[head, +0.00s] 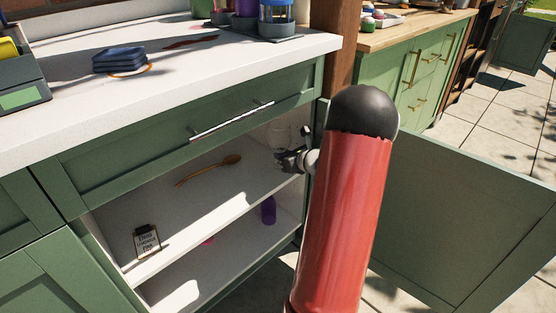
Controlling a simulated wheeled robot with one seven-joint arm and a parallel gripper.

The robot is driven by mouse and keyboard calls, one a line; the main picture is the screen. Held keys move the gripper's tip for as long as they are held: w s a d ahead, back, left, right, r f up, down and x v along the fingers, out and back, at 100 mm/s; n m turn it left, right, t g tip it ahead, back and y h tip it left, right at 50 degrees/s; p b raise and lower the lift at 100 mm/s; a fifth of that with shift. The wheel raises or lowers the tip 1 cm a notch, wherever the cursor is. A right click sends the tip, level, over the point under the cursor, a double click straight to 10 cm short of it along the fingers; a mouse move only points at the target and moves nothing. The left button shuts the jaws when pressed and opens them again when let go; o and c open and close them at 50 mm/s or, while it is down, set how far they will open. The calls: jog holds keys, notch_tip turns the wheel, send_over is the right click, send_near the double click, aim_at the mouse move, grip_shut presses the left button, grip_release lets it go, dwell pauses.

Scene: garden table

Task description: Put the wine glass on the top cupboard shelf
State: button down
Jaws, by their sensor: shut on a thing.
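The wine glass (279,133) is a faint clear shape at the right end of the cupboard's opening, just above my gripper. My gripper (285,160) is inside the opening, above the right part of the top cupboard shelf (215,195), and is shut on the glass. The glass is hard to see against the pale wall, and its stem and base do not show clearly. I cannot tell whether it touches the shelf. My red arm link covers the cupboard's right edge.
A wooden spoon (210,168) lies on the top shelf, and a small sign (147,241) stands near its front left. A purple bottle (268,210) stands on the lower shelf. The green door (460,220) hangs open at right. The shelf's middle front is clear.

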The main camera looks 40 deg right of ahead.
jog(key=shift+w, duration=0.6)
jog(key=shift+w+f, duration=0.3)
jog(key=shift+f, duration=0.55)
jog(key=shift+w+f, duration=0.25)
jog(key=shift+f, duration=0.6)
jog(key=shift+f, duration=0.2)
jog(key=c, duration=1.5)
grip_release()
